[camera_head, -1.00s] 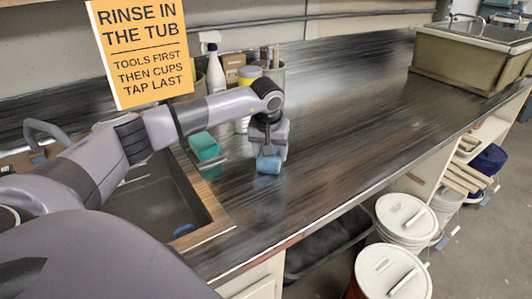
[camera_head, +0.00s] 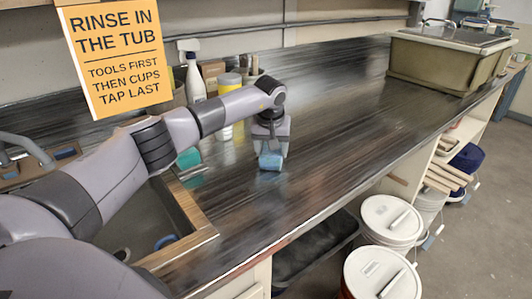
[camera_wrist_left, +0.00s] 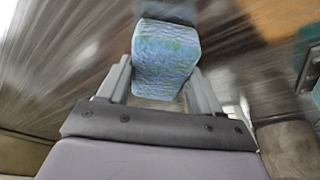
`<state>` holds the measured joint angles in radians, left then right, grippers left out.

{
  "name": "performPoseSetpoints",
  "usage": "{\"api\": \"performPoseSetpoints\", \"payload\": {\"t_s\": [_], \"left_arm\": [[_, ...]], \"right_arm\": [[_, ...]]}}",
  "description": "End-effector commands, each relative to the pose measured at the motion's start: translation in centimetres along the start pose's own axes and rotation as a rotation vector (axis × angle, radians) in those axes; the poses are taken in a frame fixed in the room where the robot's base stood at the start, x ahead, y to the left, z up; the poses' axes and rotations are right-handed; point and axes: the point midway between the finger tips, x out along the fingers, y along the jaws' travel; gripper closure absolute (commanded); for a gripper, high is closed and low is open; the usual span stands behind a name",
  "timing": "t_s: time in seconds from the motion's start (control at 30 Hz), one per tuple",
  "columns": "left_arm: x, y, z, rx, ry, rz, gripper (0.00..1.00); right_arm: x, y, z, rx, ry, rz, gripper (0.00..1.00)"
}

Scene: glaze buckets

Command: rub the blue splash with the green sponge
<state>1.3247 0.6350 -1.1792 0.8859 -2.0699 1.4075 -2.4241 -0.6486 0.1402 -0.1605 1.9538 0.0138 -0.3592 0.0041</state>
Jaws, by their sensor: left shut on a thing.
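My left gripper (camera_head: 270,148) points down over the dark counter (camera_head: 330,125) and is shut on a blue block (camera_head: 271,161). In the left wrist view the block (camera_wrist_left: 165,60) looks sponge-like, blue with green patches, between the two fingers. Its lower face is at or just above the counter; I cannot tell if it touches. A teal-green block (camera_head: 188,158) lies by the sink's far right corner, partly behind my left arm. I make out no separate blue splash; the block and gripper may hide it. My right gripper is not in view.
The sink (camera_head: 125,225) is at the left with a blue item (camera_head: 165,241) inside. A spray bottle (camera_head: 194,78) and a yellow-topped container (camera_head: 230,82) stand behind the gripper. A tub (camera_head: 440,62) stands far right. White-lidded buckets (camera_head: 390,217) stand below the front edge.

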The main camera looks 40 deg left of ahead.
Motion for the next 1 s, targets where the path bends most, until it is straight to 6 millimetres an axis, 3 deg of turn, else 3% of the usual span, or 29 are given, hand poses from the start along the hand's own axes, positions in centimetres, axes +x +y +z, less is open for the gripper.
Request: {"api": "performPoseSetpoints", "payload": {"t_s": [0.27, 0.6, 1.0], "left_arm": [[-0.2, -0.1, 0.1, 0.0, -0.001, 0.001, 0.6], [-0.7, -2.1, 2.0, 0.001, -0.003, -0.003, 0.6], [-1.0, -3.8, 3.5, 0.001, -0.004, -0.005, 0.6]], "right_arm": [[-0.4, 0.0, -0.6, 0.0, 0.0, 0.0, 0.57], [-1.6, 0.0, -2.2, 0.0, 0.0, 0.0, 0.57], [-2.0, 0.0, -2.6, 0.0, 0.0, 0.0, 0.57]]}}
